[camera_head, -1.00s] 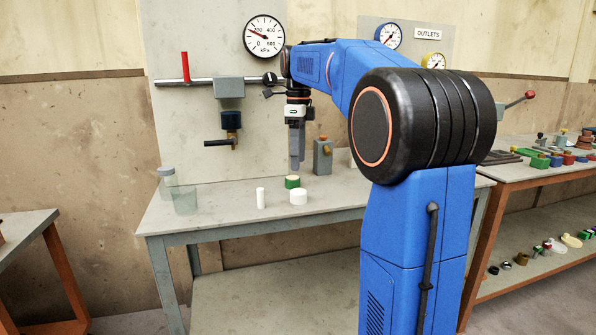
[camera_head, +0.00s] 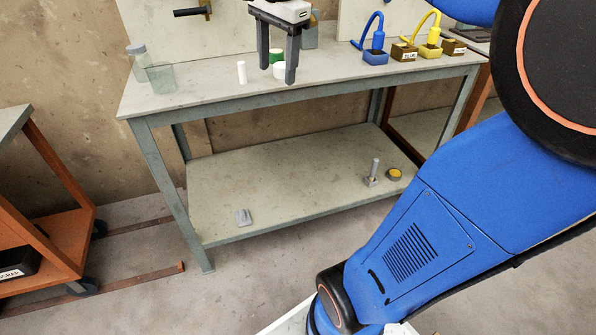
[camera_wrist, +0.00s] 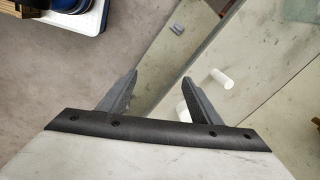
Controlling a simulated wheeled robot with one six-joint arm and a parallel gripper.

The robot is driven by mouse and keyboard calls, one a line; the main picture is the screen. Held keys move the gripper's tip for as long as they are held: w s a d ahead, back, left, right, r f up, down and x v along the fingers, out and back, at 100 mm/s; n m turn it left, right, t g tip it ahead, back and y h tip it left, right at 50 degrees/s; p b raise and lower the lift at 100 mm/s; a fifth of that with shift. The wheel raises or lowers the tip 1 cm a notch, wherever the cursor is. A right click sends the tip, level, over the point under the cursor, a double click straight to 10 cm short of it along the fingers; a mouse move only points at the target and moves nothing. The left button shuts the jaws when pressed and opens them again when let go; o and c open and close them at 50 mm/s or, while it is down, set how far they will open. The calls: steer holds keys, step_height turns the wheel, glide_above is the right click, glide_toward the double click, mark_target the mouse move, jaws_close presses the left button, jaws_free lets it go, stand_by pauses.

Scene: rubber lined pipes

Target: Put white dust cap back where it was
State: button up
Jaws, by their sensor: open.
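A short, wide white cylinder (camera_head: 279,71), which looks like the white dust cap, sits on the grey bench top, partly hidden behind a finger of my gripper (camera_head: 277,75). Part of it also shows beside the right finger in the wrist view (camera_wrist: 182,110). My gripper is open and empty, fingers pointing down, in front of and above the bench's front edge; in the wrist view its fingers (camera_wrist: 160,76) are wide apart with nothing between them. A green round piece (camera_head: 275,55) is just behind the white cap, partly hidden. I cannot tell where the cap was before.
A slim white cylinder (camera_head: 241,72) stands left of the cap; it also shows in the wrist view (camera_wrist: 217,79). A glass jar (camera_head: 137,60) and clear beaker (camera_head: 161,78) stand at the left. Blue and yellow hosed blocks (camera_head: 375,57) are at the right. The lower shelf (camera_head: 300,165) is mostly clear.

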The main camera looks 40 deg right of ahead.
steer(key=s+a+f+n+t, duration=0.1)
steer(key=s+a+f+n, duration=0.2)
steer(key=s+f+n, duration=0.4)
steer(key=s+a+f+n+t, duration=0.2)
steer(key=s+a+f+n, duration=0.1)
steer(key=s+f+n, duration=0.5)
steer(key=s+f, duration=0.3)
steer(key=shift+a+f+n, duration=0.3)
steer(key=shift+a, duration=0.1)
